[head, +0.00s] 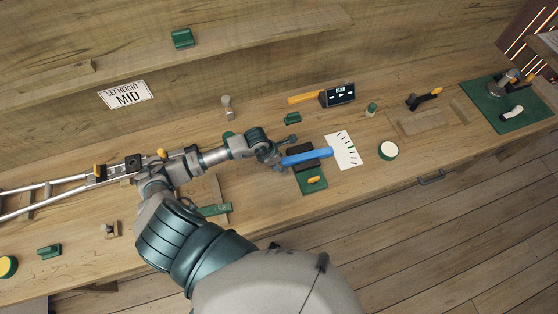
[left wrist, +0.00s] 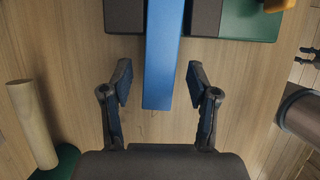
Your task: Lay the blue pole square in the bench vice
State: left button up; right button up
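The blue pole (head: 308,156) lies at the bench vice, which has dark jaws (head: 301,148), a green base (head: 310,187) and a yellow part (head: 314,180). In the left wrist view the blue pole (left wrist: 164,60) runs straight down between two dark jaw blocks (left wrist: 207,18), its near end sticking out. I cannot tell how deep it sits. My left gripper (head: 275,160) is at the pole's left end. In the wrist view its fingers (left wrist: 160,84) are spread on both sides of that end, with a gap on each side. My right gripper is not in view.
A white card with dark marks (head: 344,150) lies right of the vice. A black display box (head: 337,94) stands behind, and a round white-topped jar (head: 388,150) stands further right. A green mat with tools (head: 508,106) is at the far right. A sign reads "SET HEIGHT MID" (head: 126,95).

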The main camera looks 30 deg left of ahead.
pick_arm(q)
jog(key=shift+d+r, duration=0.15)
jog(key=shift+d, duration=0.1)
jog(key=v, duration=1.1)
jog(key=shift+r, duration=0.3)
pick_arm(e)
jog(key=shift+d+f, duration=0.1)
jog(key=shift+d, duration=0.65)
